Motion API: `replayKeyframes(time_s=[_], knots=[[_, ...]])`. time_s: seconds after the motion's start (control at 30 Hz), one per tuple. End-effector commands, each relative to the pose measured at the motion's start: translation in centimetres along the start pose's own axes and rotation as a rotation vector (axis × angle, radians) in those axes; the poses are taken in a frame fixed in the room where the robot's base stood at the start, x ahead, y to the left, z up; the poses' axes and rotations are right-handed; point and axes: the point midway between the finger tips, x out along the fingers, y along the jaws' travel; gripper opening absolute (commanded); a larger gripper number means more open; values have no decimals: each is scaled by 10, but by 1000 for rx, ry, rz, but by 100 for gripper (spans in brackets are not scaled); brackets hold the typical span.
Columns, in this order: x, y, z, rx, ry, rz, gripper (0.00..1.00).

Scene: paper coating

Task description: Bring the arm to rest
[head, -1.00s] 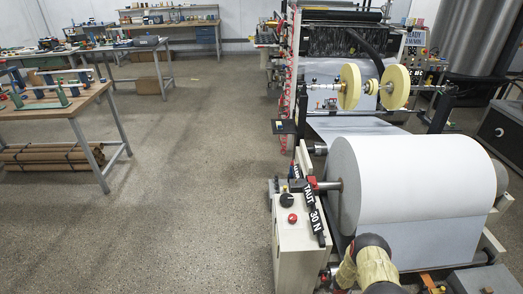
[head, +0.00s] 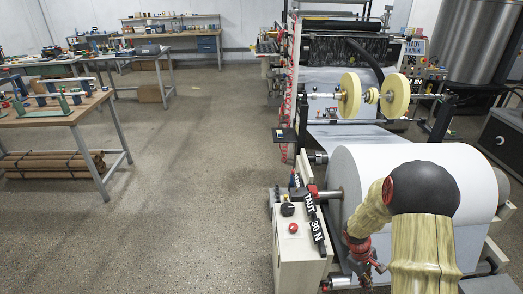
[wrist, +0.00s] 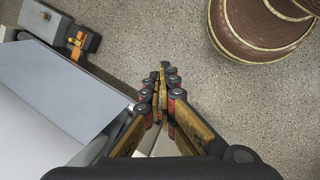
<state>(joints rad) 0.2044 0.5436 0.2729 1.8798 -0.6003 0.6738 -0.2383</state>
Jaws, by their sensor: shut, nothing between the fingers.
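My gripper (head: 366,277) hangs low in the head view, in front of the big white paper roll (head: 365,165) and just right of the white control box. My arm is bent, with a dark joint over the roll's right part and the forearm reaching down to the left. In the wrist view my gripper (wrist: 161,70) has its fingers together and empty, pointing over bare floor. The paper roll (wrist: 25,140) fills the lower left there, apart from the fingers.
The coating machine (head: 330,45) stands behind the roll, with two cream discs (head: 349,95) on a shaft. The white control box (head: 300,240) with a red button is close to my gripper. A workbench (head: 60,115) stands at left; the floor between (head: 200,170) is clear.

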Motion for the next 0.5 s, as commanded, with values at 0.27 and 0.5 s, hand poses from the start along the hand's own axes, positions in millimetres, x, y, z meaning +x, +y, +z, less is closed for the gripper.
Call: replayKeyframes(time_s=[0.27, 0.5], knots=[[-111, -45, 50, 303, 63, -65, 0], [-185, -94, 90, 488, 148, -132, 0]])
